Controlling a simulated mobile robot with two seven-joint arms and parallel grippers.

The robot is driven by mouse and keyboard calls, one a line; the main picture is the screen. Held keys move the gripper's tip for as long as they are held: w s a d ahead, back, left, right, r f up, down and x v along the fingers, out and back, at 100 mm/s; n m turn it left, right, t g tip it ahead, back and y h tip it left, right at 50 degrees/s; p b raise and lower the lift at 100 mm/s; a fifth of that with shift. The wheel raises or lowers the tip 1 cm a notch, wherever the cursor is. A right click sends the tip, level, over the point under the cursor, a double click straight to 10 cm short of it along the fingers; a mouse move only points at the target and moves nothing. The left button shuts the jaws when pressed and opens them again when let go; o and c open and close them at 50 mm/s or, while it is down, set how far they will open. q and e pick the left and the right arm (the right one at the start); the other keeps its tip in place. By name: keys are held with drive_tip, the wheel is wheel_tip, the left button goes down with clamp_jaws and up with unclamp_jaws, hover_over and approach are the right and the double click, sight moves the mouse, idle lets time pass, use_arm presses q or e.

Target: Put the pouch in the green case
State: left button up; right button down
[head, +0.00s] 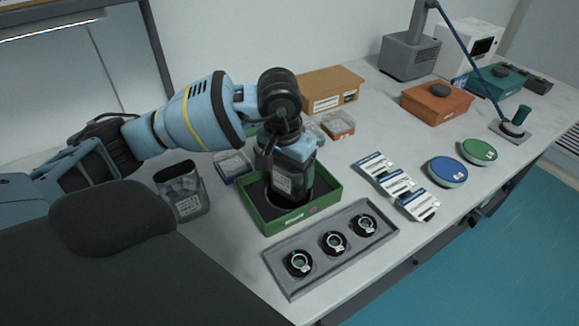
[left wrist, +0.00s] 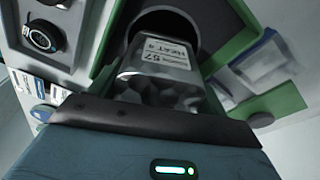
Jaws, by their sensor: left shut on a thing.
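The pouch (left wrist: 155,68) is silver-grey with a white printed label and shows in the left wrist view. It also shows in the head view (head: 284,184), upright below my left gripper. My left gripper (head: 292,160) points down over the green case and is shut on the pouch's upper part. The green case (head: 268,224) is an open box with a dark insert that has a round recess. The pouch is over this recess; its lower end is hidden, so I cannot tell whether it touches the bottom. My right gripper is not in view.
A grey tray (head: 282,279) with three round mounted parts lies in front of the case. A clear bin (head: 188,208) of pouches stands to its left. White labelled packs (head: 398,184) lie to the right. A cardboard box (head: 330,84) and small clear boxes (head: 337,124) stand behind.

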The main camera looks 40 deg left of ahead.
use_arm(q)
drive_tip(key=shift+f, duration=0.2)
drive_tip(key=o, duration=1.1)
drive_tip(key=shift+o, duration=0.2)
drive_tip(key=shift+r, duration=0.1)
drive_tip(key=r, duration=0.4)
drive_tip(key=s+r, duration=0.1)
drive_tip(key=r, duration=0.3)
drive_tip(key=s+r, duration=0.1)
drive_tip(key=r, duration=0.3)
drive_tip(key=shift+r, duration=0.1)
